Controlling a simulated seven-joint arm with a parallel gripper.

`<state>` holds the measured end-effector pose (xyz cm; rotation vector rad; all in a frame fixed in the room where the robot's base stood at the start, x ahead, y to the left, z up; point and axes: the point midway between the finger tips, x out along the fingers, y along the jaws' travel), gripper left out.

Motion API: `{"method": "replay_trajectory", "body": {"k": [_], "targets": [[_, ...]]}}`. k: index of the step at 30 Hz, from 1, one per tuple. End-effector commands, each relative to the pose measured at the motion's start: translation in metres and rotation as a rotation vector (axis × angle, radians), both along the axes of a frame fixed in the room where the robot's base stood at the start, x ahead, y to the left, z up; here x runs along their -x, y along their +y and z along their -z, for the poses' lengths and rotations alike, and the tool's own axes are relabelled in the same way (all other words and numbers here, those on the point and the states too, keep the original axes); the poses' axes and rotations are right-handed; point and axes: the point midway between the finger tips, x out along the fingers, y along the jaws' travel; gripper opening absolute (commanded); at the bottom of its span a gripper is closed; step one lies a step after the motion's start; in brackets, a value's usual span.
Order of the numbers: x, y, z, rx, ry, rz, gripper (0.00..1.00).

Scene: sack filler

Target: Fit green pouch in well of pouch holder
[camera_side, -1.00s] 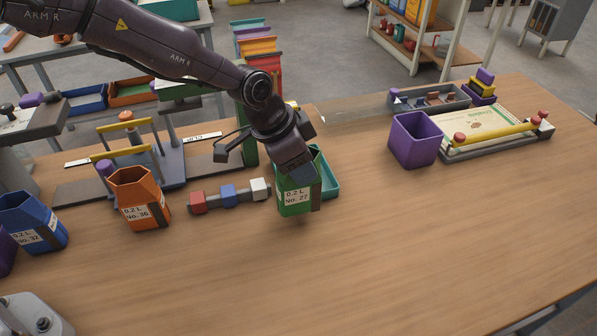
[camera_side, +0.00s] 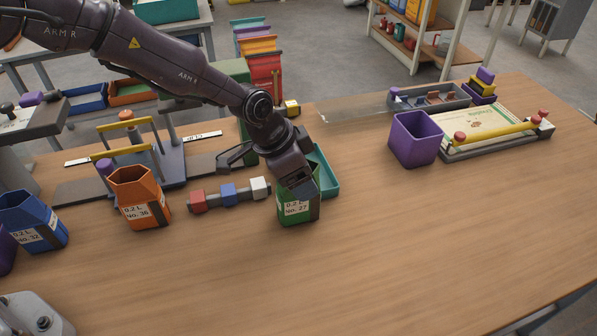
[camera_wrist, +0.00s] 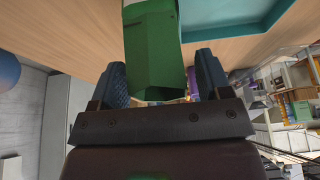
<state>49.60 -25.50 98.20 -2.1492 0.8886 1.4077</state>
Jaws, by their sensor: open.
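The green pouch (camera_side: 297,209), with a white label reading 0.2 L No. 27, stands upright on the wooden table in the side view. My gripper (camera_side: 297,182) is over its top, which it partly hides. In the wrist view the green pouch (camera_wrist: 152,45) lies between the two fingers of my gripper (camera_wrist: 161,80). The fingers are apart, with a gap showing on each side of the pouch. I cannot tell for sure which fixture is the pouch holder; a grey-blue stand with yellow bars (camera_side: 172,160) is at the left.
A teal tray (camera_side: 328,180) is close behind the pouch. A bar with red, blue and white blocks (camera_side: 228,195) lies left of it. Orange (camera_side: 143,212) and blue (camera_side: 38,232) pouches stand farther left, a purple bin (camera_side: 415,150) right.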

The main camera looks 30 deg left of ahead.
Motion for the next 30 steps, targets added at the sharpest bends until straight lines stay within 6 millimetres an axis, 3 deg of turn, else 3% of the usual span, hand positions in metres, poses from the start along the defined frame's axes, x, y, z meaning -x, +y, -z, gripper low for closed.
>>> {"method": "replay_trajectory", "body": {"k": [18,30], "targets": [[0.030,0.030,-0.101,0.001,-0.003,-0.001,0.71],[0.034,0.034,-0.112,0.000,0.000,0.000,0.71]]}}
